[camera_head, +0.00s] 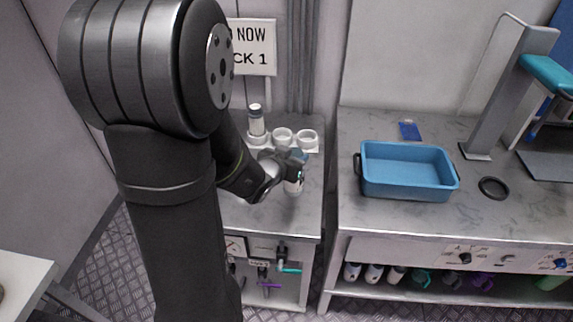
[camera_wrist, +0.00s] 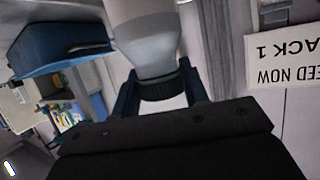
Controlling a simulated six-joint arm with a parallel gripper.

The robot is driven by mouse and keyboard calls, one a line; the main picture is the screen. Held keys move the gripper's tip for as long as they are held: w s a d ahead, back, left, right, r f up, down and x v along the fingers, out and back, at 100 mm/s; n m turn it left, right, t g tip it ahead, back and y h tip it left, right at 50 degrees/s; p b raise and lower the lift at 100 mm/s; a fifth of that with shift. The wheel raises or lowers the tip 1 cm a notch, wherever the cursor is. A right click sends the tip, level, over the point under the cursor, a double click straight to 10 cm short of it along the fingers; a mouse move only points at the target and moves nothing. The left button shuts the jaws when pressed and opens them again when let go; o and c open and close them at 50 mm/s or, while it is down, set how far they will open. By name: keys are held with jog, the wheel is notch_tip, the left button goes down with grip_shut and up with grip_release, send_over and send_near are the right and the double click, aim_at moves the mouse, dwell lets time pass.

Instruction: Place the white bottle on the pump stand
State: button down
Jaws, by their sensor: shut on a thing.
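My gripper (camera_head: 290,164) is over the left counter, its fingers closed around a white bottle (camera_head: 293,187) that hangs below it. In the wrist view the pale bottle (camera_wrist: 145,40) fills the top centre, with the dark fingers (camera_wrist: 160,92) on both sides of its dark neck. I cannot tell whether its base touches the counter. No part is labelled as the pump stand; a tall grey stand (camera_head: 496,100) is on the right counter.
A blue tray (camera_head: 408,194) and a black ring (camera_head: 494,188) lie on the right counter, with a small blue item (camera_head: 409,130) behind. A gap separates the counters. A sign (camera_head: 252,47) hangs behind the holder. Several bottles (camera_head: 373,273) stand on the lower shelf.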

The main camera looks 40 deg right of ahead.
jog(key=shift+w+a+f, duration=0.1)
jog(key=shift+w+f, duration=0.15)
jog(key=shift+f, duration=0.55)
jog(key=shift+w+d+f, duration=0.1)
jog(key=shift+w+f, duration=0.1)
jog(key=shift+f, duration=0.6)
jog(key=shift+w+a+f, duration=0.1)
jog(key=shift+w+f, duration=0.15)
jog(key=shift+f, duration=0.55)
jog(key=shift+f, duration=0.15)
jog(key=c, duration=0.8)
grip_release()
jog(key=shift+c, duration=0.2)
